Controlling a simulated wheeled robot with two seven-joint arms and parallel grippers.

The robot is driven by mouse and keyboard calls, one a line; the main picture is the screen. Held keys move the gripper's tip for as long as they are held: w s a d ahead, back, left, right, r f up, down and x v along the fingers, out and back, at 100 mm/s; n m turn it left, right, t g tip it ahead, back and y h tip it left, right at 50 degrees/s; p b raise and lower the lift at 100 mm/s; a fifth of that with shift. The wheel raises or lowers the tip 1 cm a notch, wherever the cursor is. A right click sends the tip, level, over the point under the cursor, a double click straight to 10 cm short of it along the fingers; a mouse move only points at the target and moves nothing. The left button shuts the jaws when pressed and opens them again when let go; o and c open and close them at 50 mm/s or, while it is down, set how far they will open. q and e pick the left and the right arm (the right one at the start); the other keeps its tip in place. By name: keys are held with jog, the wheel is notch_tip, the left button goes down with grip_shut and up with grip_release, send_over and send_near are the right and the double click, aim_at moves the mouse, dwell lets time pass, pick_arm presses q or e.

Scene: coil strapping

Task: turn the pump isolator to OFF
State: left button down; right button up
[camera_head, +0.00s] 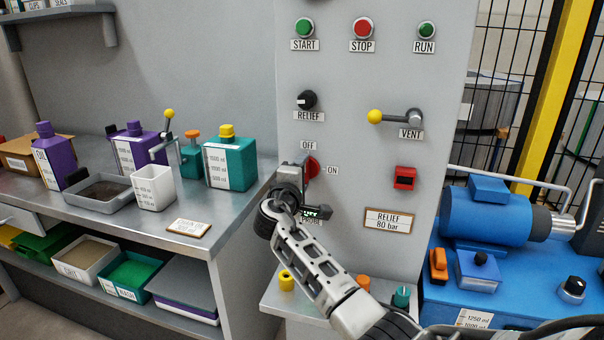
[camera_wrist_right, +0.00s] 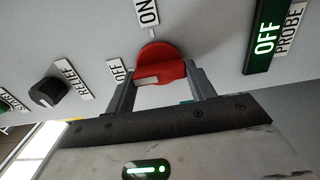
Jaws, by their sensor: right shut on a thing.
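The pump isolator is a red rotary knob (camera_head: 313,167) on the grey panel, with an OFF label (camera_head: 309,146) above it and an ON label (camera_head: 332,170) to its right. My right gripper (camera_head: 302,172) is at the knob and partly covers it. In the right wrist view the red knob (camera_wrist_right: 166,62) sits between the two fingers of the gripper (camera_wrist_right: 160,90), which is shut on it. The knob's white mark is on the side toward the OFF label (camera_wrist_right: 117,70); its exact angle is hard to tell. My left gripper is not in view.
Above are a black RELIEF knob (camera_head: 307,100) and a yellow-tipped VENT lever (camera_head: 394,117). A PROBE display (camera_wrist_right: 264,38) reads OFF in green. A red switch (camera_head: 405,177) is to the right. A bench (camera_head: 155,232) with bottles and trays stands left, a blue pump unit (camera_head: 490,215) right.

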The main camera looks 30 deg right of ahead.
jog(key=shift+f, duration=0.15)
jog(key=o, duration=1)
jog(key=b+v, duration=0.1)
jog(key=v, duration=1.5)
jog(key=shift+b, duration=0.4)
